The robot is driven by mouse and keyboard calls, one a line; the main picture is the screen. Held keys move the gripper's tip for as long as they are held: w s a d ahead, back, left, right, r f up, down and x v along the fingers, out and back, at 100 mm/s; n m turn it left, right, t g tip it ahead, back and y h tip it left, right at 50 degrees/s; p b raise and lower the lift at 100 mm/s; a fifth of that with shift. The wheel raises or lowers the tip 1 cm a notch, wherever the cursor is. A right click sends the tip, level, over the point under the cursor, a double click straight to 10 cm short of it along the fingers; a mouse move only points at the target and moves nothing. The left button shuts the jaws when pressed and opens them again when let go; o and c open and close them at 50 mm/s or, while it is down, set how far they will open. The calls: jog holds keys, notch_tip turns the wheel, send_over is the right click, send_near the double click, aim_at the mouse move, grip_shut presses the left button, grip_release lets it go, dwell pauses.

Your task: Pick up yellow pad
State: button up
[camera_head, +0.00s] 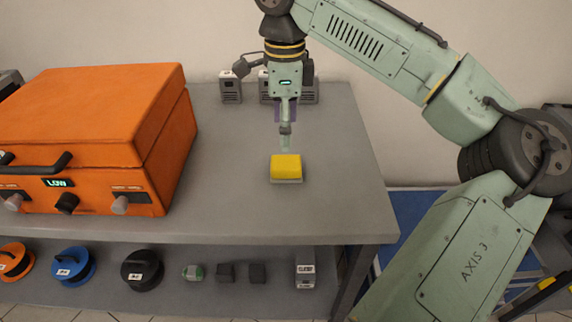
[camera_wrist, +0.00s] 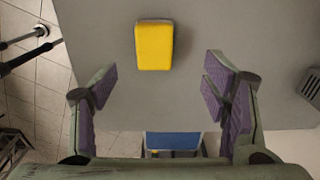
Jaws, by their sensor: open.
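The yellow pad (camera_head: 286,167) is a small block with a grey underside, lying flat on the grey table (camera_head: 235,210). In the wrist view the pad (camera_wrist: 154,46) is at the upper middle, beyond the fingertips and a little left of centre between them. My gripper (camera_head: 286,140) points down just behind the pad in the head view. In the wrist view my gripper (camera_wrist: 157,80) is open, with purple finger pads spread wide and nothing between them. The gripper is apart from the pad.
A large orange case (camera_head: 95,135) stands on the table's left. Small grey boxes (camera_head: 231,88) stand at the back by the wall. A lower shelf (camera_head: 215,292) holds coloured reels and small items. The table around the pad is clear; its right edge is nearby.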

aim_at(286, 161)
notch_tip(286, 161, down, 4)
jog(key=shift+s+r, duration=0.1)
jog(key=shift+r, duration=0.1)
jog(key=shift+s+f+p, duration=0.15)
jog(key=shift+f+p, duration=0.15)
jog(key=shift+f, duration=1.1)
jog(key=shift+s+f+p, duration=0.15)
jog(key=shift+f+p, duration=0.15)
jog(key=shift+f, duration=1.05)
jog(key=shift+c, duration=0.2)
jog(key=c, duration=1.2)
